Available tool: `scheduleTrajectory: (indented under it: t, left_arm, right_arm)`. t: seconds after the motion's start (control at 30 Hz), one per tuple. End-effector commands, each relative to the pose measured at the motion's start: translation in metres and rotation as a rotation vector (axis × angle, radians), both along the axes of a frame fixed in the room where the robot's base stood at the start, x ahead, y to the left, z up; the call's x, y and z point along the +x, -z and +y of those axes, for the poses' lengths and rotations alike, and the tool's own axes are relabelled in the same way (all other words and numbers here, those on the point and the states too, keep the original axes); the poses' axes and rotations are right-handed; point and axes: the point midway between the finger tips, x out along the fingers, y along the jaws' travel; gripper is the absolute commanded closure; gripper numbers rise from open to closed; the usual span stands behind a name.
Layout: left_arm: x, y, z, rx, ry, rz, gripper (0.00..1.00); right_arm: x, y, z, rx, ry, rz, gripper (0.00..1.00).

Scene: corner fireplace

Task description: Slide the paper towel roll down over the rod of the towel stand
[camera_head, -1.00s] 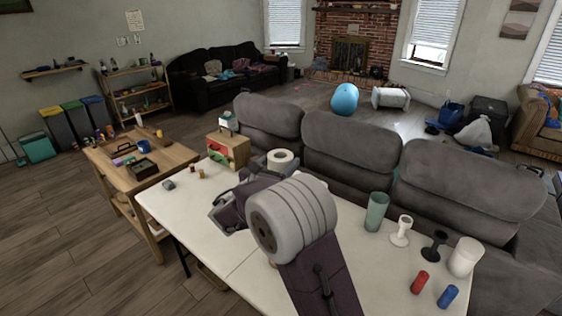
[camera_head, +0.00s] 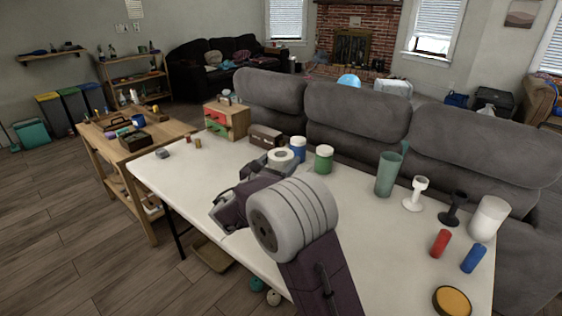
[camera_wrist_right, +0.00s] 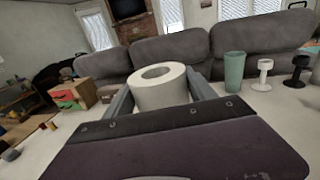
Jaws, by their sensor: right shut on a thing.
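The white paper towel roll (camera_head: 282,158) is upright in my right gripper (camera_head: 267,166), over the white table in the head view. In the right wrist view the roll (camera_wrist_right: 160,95) sits between the two grey fingers, its open core showing at the top. The fingers are shut on its sides. The roll's lower part is hidden behind the gripper. I cannot make out the towel stand or its rod in either view. My left gripper is not in view.
The white table (camera_head: 340,215) has a brown box (camera_head: 266,136), blue jar (camera_head: 298,149), green jar (camera_head: 323,160), teal cup (camera_head: 388,177), white goblet (camera_head: 415,194), black goblet (camera_head: 454,208) and white cylinder (camera_head: 489,219). Red and blue cylinders lie nearer. Grey sofas (camera_head: 350,120) stand behind.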

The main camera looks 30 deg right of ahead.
Motion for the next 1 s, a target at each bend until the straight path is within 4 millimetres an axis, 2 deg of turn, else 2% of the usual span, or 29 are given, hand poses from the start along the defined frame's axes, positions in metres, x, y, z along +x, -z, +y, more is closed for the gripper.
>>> scheduleTrajectory:
  t: [0.33,0.73,1.0]
  left_arm:
    - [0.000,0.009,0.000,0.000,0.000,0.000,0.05]
    - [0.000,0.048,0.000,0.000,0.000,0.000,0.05]
    - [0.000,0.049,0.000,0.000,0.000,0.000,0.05]
  right_arm:
    - [0.000,0.010,0.000,0.000,0.000,0.000,0.97]
    - [0.000,0.057,0.000,0.000,0.000,0.000,0.97]
    - [0.000,0.059,0.000,0.000,0.000,0.000,0.97]
